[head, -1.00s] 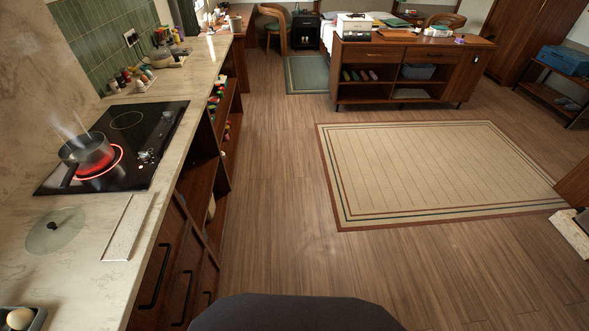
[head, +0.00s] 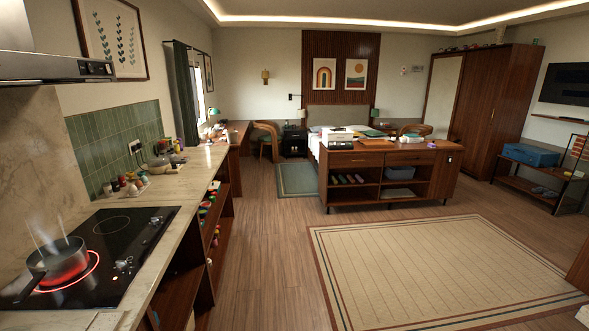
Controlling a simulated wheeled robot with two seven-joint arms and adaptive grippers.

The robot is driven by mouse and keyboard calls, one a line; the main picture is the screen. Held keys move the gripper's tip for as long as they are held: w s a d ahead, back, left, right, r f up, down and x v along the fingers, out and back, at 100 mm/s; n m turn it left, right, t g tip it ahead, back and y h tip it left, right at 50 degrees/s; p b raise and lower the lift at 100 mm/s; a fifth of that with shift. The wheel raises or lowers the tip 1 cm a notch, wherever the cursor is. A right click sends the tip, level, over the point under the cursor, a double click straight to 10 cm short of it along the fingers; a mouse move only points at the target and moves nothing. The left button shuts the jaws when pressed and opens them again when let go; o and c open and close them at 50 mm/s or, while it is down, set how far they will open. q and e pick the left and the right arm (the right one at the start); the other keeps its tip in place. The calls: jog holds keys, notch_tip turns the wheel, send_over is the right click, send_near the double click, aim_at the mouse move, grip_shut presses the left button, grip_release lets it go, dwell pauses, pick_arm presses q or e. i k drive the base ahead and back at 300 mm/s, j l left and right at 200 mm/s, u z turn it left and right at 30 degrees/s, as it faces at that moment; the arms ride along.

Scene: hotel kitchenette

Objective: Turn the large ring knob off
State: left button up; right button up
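A black glass cooktop (head: 112,240) is set in the pale stone counter at the left. Its large front ring glows red under a steaming metal pot (head: 56,262). A second, smaller ring (head: 111,225) behind it is dark. Small light knobs (head: 123,268) sit on the cooktop's right side; they are too small to tell which belongs to the large ring or how each is turned. Neither of my grippers shows in the head view.
A range hood (head: 55,67) hangs above the cooktop. Jars (head: 130,186) stand on the counter beyond it. The wood floor (head: 262,240) right of the counter is clear, with a beige rug (head: 440,265) further right. A wooden cabinet (head: 390,176) stands farther back.

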aim_at(121, 266)
jog(key=u, duration=1.2)
